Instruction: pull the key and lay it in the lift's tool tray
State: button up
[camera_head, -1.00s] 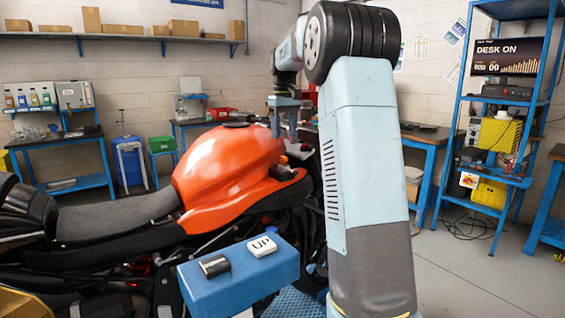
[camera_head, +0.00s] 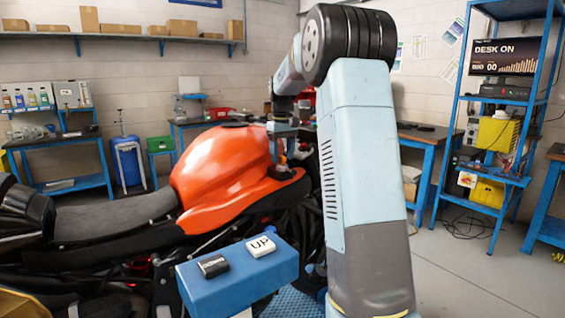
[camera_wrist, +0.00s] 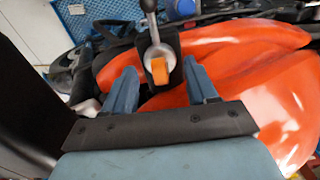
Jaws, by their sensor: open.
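My gripper (camera_wrist: 159,68) is open, with one blue finger on each side of a small orange block (camera_wrist: 160,71), which looks like the key's head. The block sits at a silver round fitting, which looks like the ignition (camera_wrist: 156,51), beside the orange tank. Clear gaps show between the block and both fingers. In the head view my gripper (camera_head: 281,142) is at the front end of the motorcycle's orange tank (camera_head: 222,165), and the key cannot be made out there. I cannot pick out the lift's tool tray in either view.
A blue box (camera_head: 230,292) with a black button and a white UP button (camera_head: 261,246) stands in front of the motorcycle. The blue patterned lift deck (camera_head: 290,304) shows below. Blue shelving (camera_head: 497,103) stands at right, with open floor (camera_head: 470,270) before it.

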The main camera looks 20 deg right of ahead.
aim_at(282, 156)
jog(key=shift+f, duration=0.5)
jog(key=shift+c, duration=0.2)
dwell(0.7)
grip_shut()
dwell(0.4)
jog(key=shift+r, duration=0.1)
jog(key=shift+r, duration=2.9)
jog(key=shift+s, duration=0.1)
